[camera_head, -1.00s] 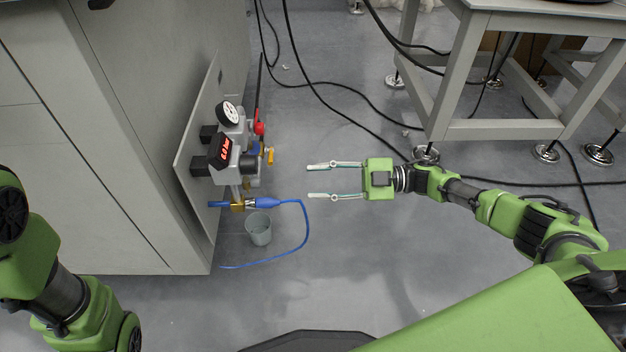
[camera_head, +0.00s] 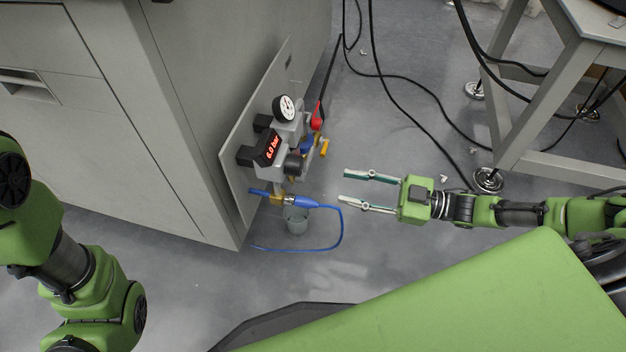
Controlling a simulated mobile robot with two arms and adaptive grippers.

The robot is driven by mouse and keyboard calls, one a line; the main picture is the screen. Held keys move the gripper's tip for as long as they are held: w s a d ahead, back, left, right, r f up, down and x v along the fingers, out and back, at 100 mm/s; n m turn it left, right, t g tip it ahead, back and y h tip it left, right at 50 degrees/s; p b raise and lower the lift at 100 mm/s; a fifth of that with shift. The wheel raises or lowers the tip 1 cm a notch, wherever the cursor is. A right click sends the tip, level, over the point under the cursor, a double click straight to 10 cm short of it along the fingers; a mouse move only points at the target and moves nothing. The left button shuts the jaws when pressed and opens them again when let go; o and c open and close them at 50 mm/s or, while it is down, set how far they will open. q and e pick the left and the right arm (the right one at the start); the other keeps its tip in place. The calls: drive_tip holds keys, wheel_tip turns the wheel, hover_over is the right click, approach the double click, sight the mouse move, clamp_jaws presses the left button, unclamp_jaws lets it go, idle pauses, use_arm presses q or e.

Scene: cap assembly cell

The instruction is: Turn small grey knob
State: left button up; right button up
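The air-service unit (camera_head: 272,172) is mounted on a grey plate on the side of the cabinet. It carries a white dial gauge (camera_head: 284,107), a red digital display (camera_head: 271,146) that seems to read 0.0 bar, and a dark grey round knob (camera_head: 294,164). I cannot tell for sure whether this knob is the small grey one. My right gripper (camera_head: 343,186) is open and empty. Its two fingers point left at the unit, with a clear gap between their tips and the unit. My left arm shows at the left edge, but its gripper is not in view.
A blue hose (camera_head: 340,228) with a blue connector (camera_head: 300,202) loops below the unit. Black cables (camera_head: 376,75) and a table frame (camera_head: 545,100) lie beyond.

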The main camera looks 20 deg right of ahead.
sight(305, 178)
drive_tip(key=b+x, duration=0.3)
drive_tip(key=x, duration=0.5)
drive_tip(key=shift+f, duration=0.15)
drive_tip(key=shift+w+a, duration=0.35)
drive_tip(key=shift+a, duration=0.05)
clamp_jaws()
